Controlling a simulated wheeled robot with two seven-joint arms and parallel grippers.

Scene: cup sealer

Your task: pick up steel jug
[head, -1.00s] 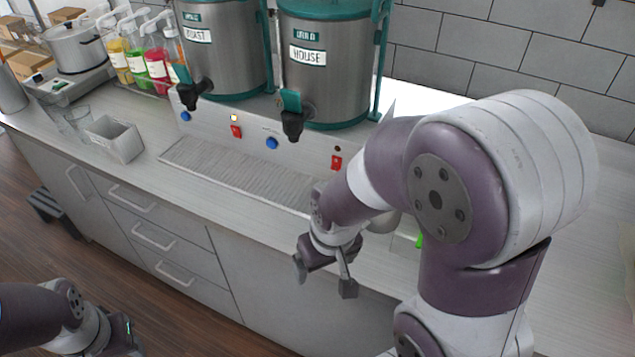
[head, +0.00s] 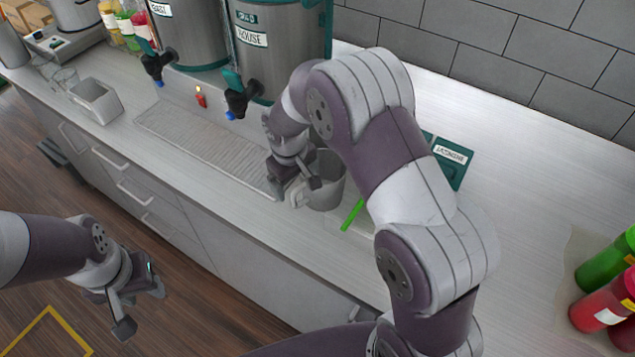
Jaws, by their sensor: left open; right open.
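The steel jug (head: 331,186) stands on the counter to the right of the drip tray, partly hidden behind my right arm. Its light handle (head: 299,194) faces left, toward the viewer. My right gripper (head: 297,187) is open at the jug's handle side. I cannot tell whether its fingers are around the handle or only beside it. My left gripper (head: 138,308) is open and empty, low over the floor in front of the cabinets.
The drip tray (head: 200,143) and two urns with taps (head: 241,98) stand left of the jug. A green stick-like item (head: 353,214) lies right of it. A grey bin (head: 96,101) sits far left.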

